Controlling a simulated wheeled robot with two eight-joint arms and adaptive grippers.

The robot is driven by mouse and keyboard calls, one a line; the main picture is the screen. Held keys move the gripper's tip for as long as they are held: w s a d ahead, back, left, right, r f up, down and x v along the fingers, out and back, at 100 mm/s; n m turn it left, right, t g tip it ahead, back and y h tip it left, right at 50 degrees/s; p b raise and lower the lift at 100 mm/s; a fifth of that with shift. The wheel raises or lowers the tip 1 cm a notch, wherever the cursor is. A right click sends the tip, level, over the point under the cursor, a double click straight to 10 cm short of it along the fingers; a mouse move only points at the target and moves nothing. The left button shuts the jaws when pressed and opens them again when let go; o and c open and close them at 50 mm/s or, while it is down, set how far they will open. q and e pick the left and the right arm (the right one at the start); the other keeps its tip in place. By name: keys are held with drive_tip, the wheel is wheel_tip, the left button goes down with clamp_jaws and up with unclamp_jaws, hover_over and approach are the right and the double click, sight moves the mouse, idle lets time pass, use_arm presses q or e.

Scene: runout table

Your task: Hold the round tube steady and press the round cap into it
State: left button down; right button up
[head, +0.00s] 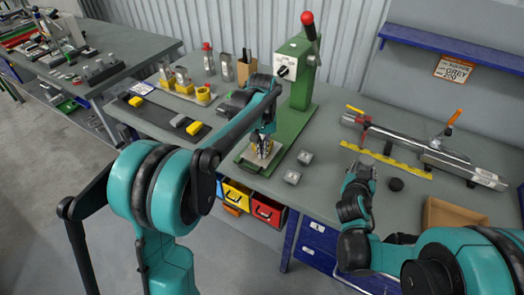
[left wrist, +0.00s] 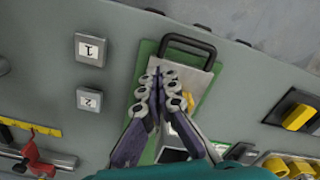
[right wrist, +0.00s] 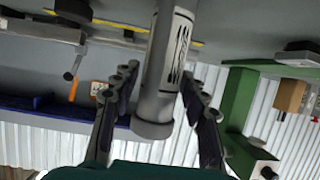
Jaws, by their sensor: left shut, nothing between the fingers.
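The round tube (right wrist: 163,75) is a grey cylinder with a white marked label. In the right wrist view it stands between the fingers of my right gripper (right wrist: 158,95), with a gap visible on the left side. My right gripper (head: 362,172) looks open around it; in the head view it largely hides the tube. A black round disc, seemingly the cap (head: 396,184), lies on the table just right of my right gripper. My left gripper (head: 263,148) is shut and empty above the base of the green press. Its fingertips (left wrist: 160,85) are together in the left wrist view.
The green press (head: 303,75) with a red-knobbed lever stands behind my left gripper. Two small grey blocks (head: 292,177) lie beside its base. A yellow ruler (head: 385,160), a metal clamp rail (head: 425,150) and a brown tray (head: 450,215) are to the right.

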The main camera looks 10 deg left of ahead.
drive_tip(key=shift+r, duration=0.1)
drive_tip(key=v, duration=1.2)
use_arm(q)
drive_tip(key=s+a+m+t, duration=0.1)
drive_tip(key=s+t, duration=0.2)
drive_tip(key=s, duration=0.8)
drive_tip(key=s+a+r+m+t, duration=0.1)
drive_tip(key=s+t, duration=0.3)
drive_tip(key=s, duration=0.8)
drive_tip(key=shift+s+r+m, duration=0.15)
drive_tip(key=shift+r+m, duration=0.1)
drive_tip(key=shift+m, duration=0.05)
use_arm(e)
drive_tip(key=s+d+f+n+g+y, duration=0.1)
drive_tip(key=s+g, duration=0.5)
drive_tip(key=s, duration=0.8)
drive_tip(key=shift+d+f+n+y, duration=0.35)
drive_tip(key=shift+d+n+y, duration=0.55)
drive_tip(key=shift+d+y, duration=0.25)
